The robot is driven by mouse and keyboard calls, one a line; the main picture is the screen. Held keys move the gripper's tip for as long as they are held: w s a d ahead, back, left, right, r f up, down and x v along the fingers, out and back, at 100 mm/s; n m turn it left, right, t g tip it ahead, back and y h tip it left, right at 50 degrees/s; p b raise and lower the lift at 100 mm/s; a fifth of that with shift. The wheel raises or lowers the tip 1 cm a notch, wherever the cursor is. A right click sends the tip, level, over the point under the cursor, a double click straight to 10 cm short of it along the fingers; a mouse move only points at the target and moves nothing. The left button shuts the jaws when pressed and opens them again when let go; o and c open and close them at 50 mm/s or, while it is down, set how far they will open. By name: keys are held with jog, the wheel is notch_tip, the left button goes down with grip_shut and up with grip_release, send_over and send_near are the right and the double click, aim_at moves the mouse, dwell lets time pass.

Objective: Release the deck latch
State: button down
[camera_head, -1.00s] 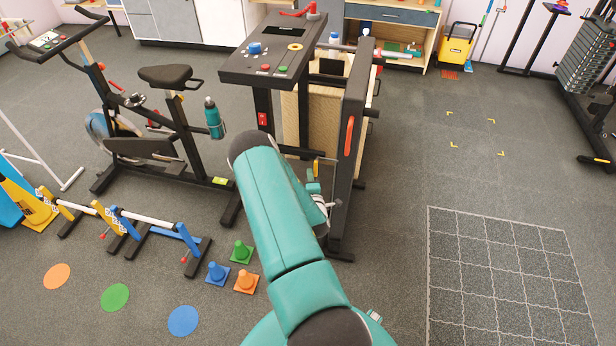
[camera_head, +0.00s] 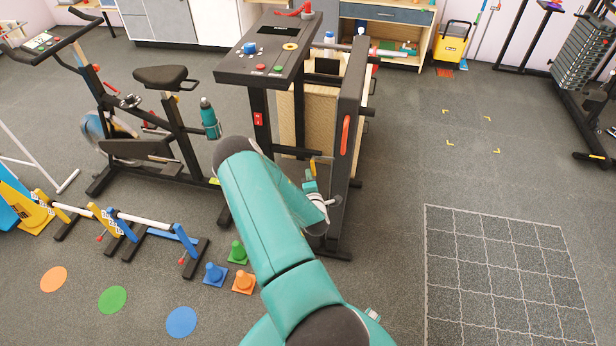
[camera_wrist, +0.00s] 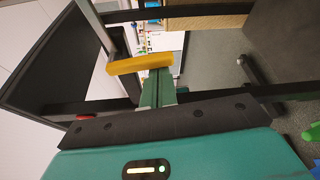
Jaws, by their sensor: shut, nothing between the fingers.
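A folded treadmill with its deck (camera_head: 297,115) upright stands in the middle of the head view. A small yellow lever (camera_head: 313,166), which looks like the deck latch, sits low near its dark right upright. In the wrist view the yellow lever (camera_wrist: 140,65) lies across the picture just beyond my fingertips. My gripper (camera_head: 310,184) is shut and empty, just below the lever. The shut green fingers (camera_wrist: 158,87) point at the lever and overlap its lower edge in the wrist view; I cannot tell whether they touch it.
An exercise bike (camera_head: 160,120) stands to the left. Low hurdles (camera_head: 150,225) and small cones (camera_head: 238,252) are on the floor at left. The floor to the right, with a marked grid (camera_head: 495,275), is clear.

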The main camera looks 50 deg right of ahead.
jog(key=n, duration=0.1)
jog(key=s+n+g, duration=0.1)
jog(key=n, duration=0.1)
jog(key=shift+s+d+y, duration=0.3)
jog(key=shift+d, duration=0.05)
jog(key=shift+s+d+r+n+g, duration=0.2)
jog(key=shift+s+n+g, duration=0.2)
jog(key=shift+n, duration=0.35)
jog(key=shift+s+d+r+n+g, duration=0.15)
jog(key=shift+s+n+g, duration=0.2)
jog(key=shift+n, duration=0.4)
jog(key=s+a, duration=0.3)
jog(key=a, duration=0.6)
jog(key=shift+s+f, duration=0.15)
jog(key=shift+f, duration=0.1)
